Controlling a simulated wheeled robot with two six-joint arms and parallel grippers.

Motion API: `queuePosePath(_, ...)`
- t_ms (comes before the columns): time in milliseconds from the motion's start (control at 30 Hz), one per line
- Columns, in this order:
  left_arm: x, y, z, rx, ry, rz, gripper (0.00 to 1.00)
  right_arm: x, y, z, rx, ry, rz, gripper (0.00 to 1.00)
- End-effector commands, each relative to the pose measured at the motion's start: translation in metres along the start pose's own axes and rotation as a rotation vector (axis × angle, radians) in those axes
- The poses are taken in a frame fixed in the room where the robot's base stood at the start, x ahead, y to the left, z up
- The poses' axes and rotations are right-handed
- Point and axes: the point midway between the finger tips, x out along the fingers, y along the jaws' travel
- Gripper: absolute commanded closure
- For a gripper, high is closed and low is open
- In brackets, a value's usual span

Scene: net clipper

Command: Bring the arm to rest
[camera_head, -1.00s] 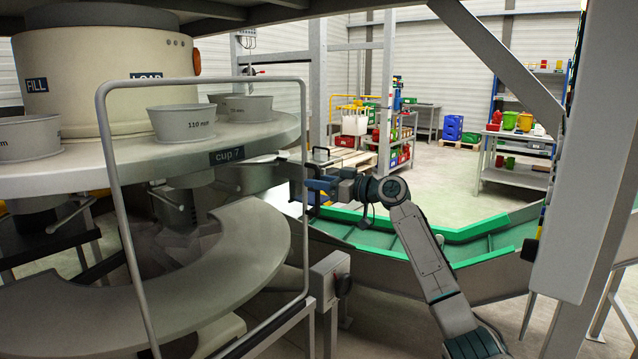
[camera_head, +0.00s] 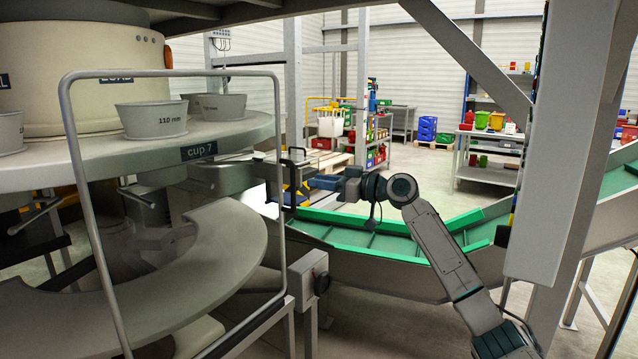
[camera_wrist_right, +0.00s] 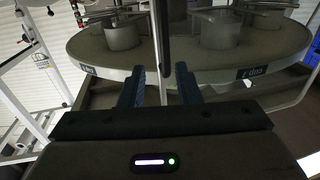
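My right gripper (camera_head: 318,183) reaches left in the middle of the head view, with blue fingers beside a black handle (camera_head: 293,178). In the right wrist view its two blue fingers (camera_wrist_right: 160,88) stand apart. A dark upright bar (camera_wrist_right: 162,45) shows in line with the gap between them. I cannot tell if the bar lies between the fingers or beyond them. My left gripper is not in view.
A green conveyor (camera_head: 375,242) runs below my right arm. A grey post (camera_head: 570,140) stands right.

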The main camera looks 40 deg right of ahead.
Motion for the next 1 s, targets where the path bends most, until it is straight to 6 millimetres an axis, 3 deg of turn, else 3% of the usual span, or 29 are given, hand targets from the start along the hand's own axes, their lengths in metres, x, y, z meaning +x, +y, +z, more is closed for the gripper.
queuePosePath(367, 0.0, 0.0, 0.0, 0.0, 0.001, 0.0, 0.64, 0.001, 0.001, 0.001, 0.001, -0.002, 0.001, 0.7)
queuePosePath(467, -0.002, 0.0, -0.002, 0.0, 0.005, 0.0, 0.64, 0.004, 0.004, 0.013, 0.016, -0.018, 0.015, 0.7)
queuePosePath(567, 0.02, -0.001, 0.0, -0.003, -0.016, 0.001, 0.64, 0.012, 0.012, 0.046, 0.051, -0.06, 0.048, 0.7)
queuePosePath(667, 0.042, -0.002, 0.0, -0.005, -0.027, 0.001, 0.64, 0.022, 0.022, 0.105, 0.106, -0.133, 0.108, 0.7)
queuePosePath(767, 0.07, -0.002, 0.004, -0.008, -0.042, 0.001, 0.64, 0.026, 0.027, 0.179, 0.166, -0.227, 0.18, 0.7)
queuePosePath(1000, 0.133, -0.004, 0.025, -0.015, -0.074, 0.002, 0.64, 0.004, 0.008, 0.362, 0.272, -0.47, 0.337, 0.7)
